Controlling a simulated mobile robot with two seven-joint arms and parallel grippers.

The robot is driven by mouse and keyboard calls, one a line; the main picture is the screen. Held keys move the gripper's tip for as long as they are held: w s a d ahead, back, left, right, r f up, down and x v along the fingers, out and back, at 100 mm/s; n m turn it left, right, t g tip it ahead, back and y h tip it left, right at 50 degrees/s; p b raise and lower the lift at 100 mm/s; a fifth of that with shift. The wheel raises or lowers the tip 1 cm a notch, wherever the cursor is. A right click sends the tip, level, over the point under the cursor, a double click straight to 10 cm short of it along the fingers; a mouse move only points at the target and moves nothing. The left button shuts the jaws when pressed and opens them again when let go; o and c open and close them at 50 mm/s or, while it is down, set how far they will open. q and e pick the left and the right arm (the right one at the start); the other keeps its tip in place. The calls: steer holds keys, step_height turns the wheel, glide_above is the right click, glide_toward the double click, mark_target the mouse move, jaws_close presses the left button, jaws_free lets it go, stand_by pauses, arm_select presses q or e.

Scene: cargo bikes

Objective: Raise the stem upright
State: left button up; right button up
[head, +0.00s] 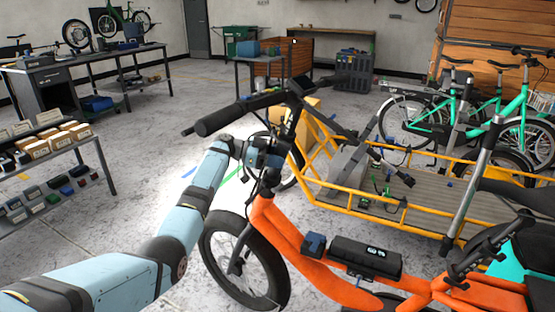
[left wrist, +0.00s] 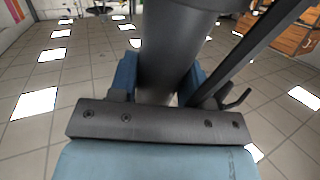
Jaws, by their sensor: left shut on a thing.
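The orange cargo bike (head: 276,226) stands in front of me, its front wheel (head: 240,262) toward the lower left. Its dark stem (head: 287,122) rises from the front of the frame and leans somewhat to the right in the head view. The black handlebar (head: 240,109) crosses its top. In the left wrist view the stem (left wrist: 178,45) is a thick dark tube between the blue fingers of my left gripper (left wrist: 160,85). The grip hides part of the stem. My right gripper is not in view.
A yellow cargo bike with a railed bed (head: 350,185) stands close behind the orange bike. Green bikes (head: 475,105) stand at the right. A shelf of small boxes (head: 50,148) is at the left, with a workbench (head: 80,60) beyond. Open floor (head: 125,175) lies between.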

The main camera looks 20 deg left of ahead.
arm_select(q)
steer(key=shift+w+r, duration=0.15)
steer(key=shift+r, duration=0.2)
steer(key=o, duration=1)
steer(key=shift+o, duration=1.4)
steer(key=shift+f, duration=0.3)
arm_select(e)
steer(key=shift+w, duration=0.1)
arm_select(q)
steer(key=p+v, duration=0.1)
steer(key=v, duration=1.2)
steer(key=shift+a, duration=0.3)
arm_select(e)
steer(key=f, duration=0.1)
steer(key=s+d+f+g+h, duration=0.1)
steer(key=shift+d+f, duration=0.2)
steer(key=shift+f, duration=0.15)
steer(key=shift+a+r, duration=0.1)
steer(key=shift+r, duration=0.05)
